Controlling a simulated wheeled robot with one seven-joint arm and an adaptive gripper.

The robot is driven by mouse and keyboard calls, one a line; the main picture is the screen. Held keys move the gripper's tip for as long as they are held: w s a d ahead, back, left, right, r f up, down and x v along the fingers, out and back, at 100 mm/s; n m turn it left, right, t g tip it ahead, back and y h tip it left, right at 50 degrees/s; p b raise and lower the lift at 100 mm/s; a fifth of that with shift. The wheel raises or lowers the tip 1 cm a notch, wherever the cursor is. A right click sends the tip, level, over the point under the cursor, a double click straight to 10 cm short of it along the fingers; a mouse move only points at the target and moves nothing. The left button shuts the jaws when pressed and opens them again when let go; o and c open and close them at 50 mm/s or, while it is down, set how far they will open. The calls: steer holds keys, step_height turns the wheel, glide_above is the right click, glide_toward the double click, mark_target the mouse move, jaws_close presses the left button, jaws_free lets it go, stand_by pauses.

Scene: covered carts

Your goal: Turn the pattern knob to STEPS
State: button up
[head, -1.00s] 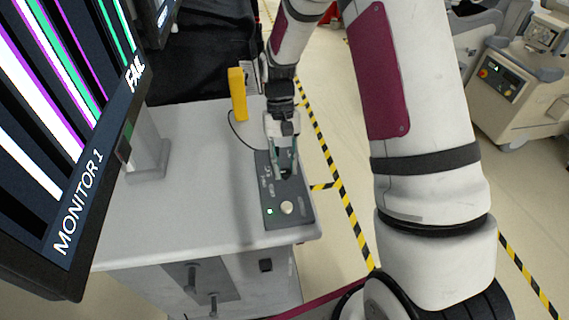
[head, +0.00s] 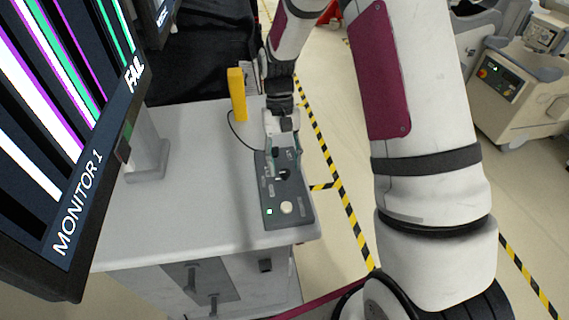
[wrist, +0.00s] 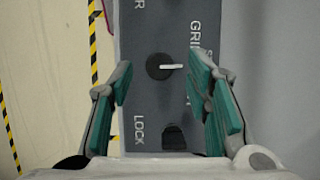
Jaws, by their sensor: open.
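The pattern knob (wrist: 160,66) is a round black dial with a white pointer on a dark grey control panel (wrist: 150,20). In the wrist view its pointer points right, between the lettering "GRI" and a second label mostly hidden by a finger. In the head view the knob (head: 283,174) shows just in front of the fingers. My gripper (wrist: 165,95) is open and empty, with one teal-padded finger on each side of the panel's middle. Both fingers are apart from the knob. The hidden label cannot be read in full.
The panel (head: 264,222) lies on a grey cart top (head: 200,200) and has a pale round button (head: 286,208) and a small lit square. A dark recess (wrist: 175,137) sits beside "LOCK". A yellow block (head: 237,95) stands behind; a monitor (head: 80,130) looms left.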

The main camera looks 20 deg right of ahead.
steer(key=v, duration=1.1)
